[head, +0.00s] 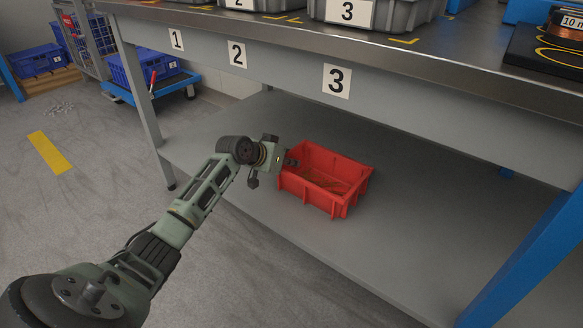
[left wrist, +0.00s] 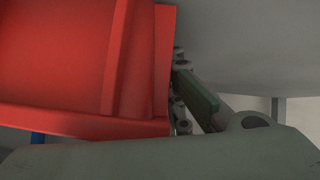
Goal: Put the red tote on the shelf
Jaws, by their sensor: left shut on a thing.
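The red tote (head: 318,195) is an open red box with some brownish items inside. It is at the lower shelf (head: 420,245) under the workbench; whether it rests on the shelf or is slightly above it, I cannot tell. My left gripper (head: 291,163) is shut on the tote's left wall. In the left wrist view the red tote (left wrist: 60,65) fills the left side, with a gripper finger (left wrist: 197,98) against its edge. The other finger is hidden. My right gripper is in neither view.
The bench top (head: 390,55) overhangs the shelf, with grey bins (head: 400,14) and labels 1, 2 and 3. A blue post (head: 530,255) stands at right and a grey leg (head: 140,100) at left. The shelf is clear around the tote. A blue trolley (head: 150,85) stands behind.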

